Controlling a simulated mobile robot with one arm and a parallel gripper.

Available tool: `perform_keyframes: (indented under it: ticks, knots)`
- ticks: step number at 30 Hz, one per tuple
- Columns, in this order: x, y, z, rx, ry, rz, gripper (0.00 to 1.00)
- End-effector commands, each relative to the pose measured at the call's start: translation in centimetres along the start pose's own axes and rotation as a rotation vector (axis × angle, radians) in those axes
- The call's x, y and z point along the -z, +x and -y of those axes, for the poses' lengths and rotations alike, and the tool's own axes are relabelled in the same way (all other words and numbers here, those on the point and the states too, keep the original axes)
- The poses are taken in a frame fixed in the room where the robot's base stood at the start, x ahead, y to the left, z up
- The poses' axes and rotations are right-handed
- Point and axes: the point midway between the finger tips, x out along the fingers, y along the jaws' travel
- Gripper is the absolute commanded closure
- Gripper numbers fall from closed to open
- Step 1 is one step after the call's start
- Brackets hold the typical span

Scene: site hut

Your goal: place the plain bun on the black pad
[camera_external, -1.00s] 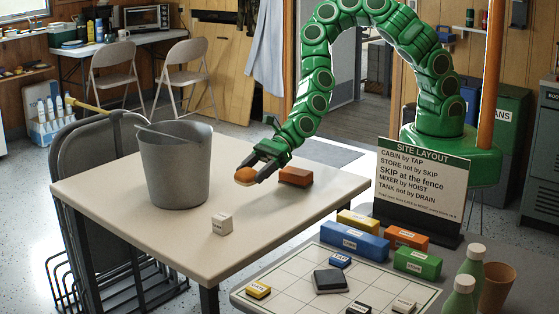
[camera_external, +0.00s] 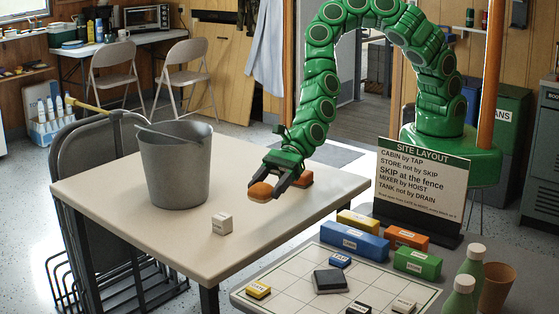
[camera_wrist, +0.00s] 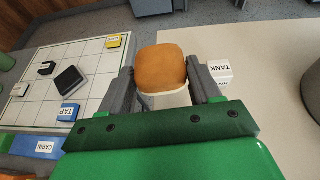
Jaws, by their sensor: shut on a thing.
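The plain bun (camera_external: 260,191), orange-brown on top and pale underneath, is held between the fingers of my gripper (camera_external: 270,182), above the pale table. In the wrist view the bun (camera_wrist: 161,67) sits between the two dark fingers of my gripper (camera_wrist: 163,84). The black pad (camera_external: 330,281) lies on the white gridded board to the front right, apart from the bun, with nothing on it. It also shows at the left of the wrist view (camera_wrist: 69,79).
A grey bucket (camera_external: 175,170) and a white labelled block (camera_external: 222,224) are on the table (camera_external: 120,215). A reddish-brown piece (camera_external: 305,179) is partly behind my gripper. Labelled blocks, the SITE LAYOUT sign (camera_external: 422,185) and green bottles (camera_external: 459,297) surround the board (camera_external: 290,270).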

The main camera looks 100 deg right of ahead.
Motion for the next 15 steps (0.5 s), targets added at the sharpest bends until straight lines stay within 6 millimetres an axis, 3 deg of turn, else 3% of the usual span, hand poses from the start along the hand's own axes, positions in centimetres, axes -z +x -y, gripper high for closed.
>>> perform_keyframes:
  ticks: [15]
  knots:
    - [-3.1,5.2,-11.6,-0.144,-0.060,0.000,0.68]
